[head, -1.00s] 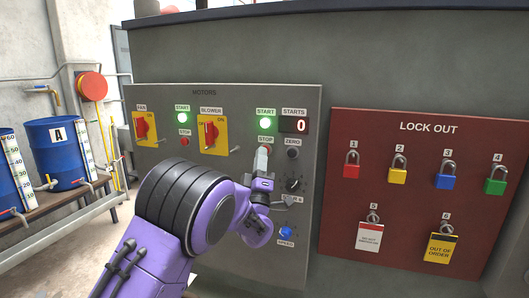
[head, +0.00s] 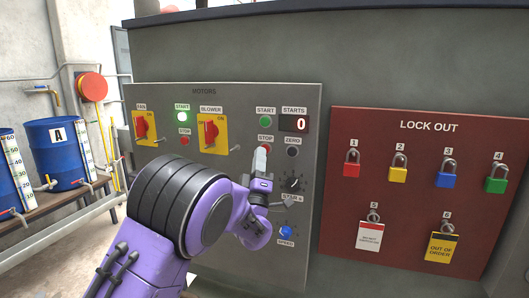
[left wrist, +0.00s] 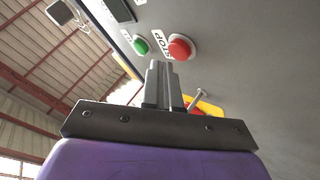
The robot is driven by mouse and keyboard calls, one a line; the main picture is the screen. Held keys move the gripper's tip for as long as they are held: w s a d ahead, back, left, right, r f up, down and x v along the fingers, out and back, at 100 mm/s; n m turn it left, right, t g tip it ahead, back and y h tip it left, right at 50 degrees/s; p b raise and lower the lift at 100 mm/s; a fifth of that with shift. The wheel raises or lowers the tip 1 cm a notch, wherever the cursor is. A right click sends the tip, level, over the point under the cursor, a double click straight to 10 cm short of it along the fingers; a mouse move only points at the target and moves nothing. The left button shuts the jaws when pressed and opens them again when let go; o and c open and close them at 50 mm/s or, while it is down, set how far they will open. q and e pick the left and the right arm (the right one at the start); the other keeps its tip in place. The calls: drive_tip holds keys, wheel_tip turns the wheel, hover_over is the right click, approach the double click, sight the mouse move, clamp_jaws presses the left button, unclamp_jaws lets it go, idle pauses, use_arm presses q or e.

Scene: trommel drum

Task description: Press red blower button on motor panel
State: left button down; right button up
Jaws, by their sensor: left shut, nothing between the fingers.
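The grey motor panel (head: 220,255) carries a fan switch (head: 142,126) and a blower switch (head: 211,132), both red on yellow. The blower's red stop button (head: 265,149) sits under its green start button (head: 265,123), which is unlit. My left gripper (head: 262,150) is shut and empty, its tips at the lower edge of the red button. In the left wrist view the red button (left wrist: 181,47) stands just beyond the shut fingertips (left wrist: 160,64). I cannot tell if they touch. My right gripper is not in view.
The fan's green start button (head: 182,117) is lit. The counter display (head: 295,124) reads 0. Black knobs and a blue speed knob (head: 286,232) lie below. A red lock-out board (head: 345,250) with several padlocks is at right; blue barrels (head: 68,150) stand at left.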

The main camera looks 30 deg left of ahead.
use_arm(q)
drive_tip(key=shift+s+d+b, duration=0.2)
drive_tip(key=shift+s, duration=0.65)
drive_tip(key=shift+s+d+b, duration=0.15)
drive_tip(key=shift+s+b, duration=0.05)
drive_tip(key=shift+s, duration=0.6)
drive_tip(key=shift+s+d+b, duration=0.2)
drive_tip(key=shift+s, duration=0.65)
